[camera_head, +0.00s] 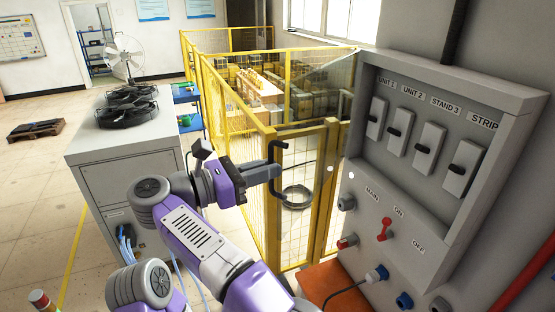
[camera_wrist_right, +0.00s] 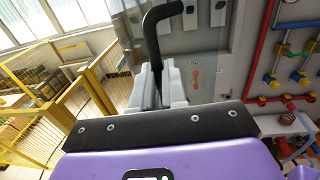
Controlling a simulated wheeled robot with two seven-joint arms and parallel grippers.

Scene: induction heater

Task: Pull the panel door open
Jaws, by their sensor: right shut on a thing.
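The grey electrical panel (camera_head: 447,90) stands at the right in the head view. Its see-through door (camera_head: 318,155) appears swung out to the left of the box, and its edges are hard to make out. The switches inside look uncovered. The door's black handle (camera_head: 285,172) is a bent bar, also visible in the wrist view (camera_wrist_right: 152,42). My right gripper (camera_head: 277,171) is shut on this handle; its fingers (camera_wrist_right: 158,88) close around the bar in the wrist view. My left gripper is not in view.
A yellow mesh fence (camera_head: 327,190) stands behind the door and handle. A grey cabinet (camera_head: 125,150) with black fans on top is left of my arm. An orange surface (camera_head: 330,283) lies below the panel. Pipes (camera_wrist_right: 270,60) run along the wall board.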

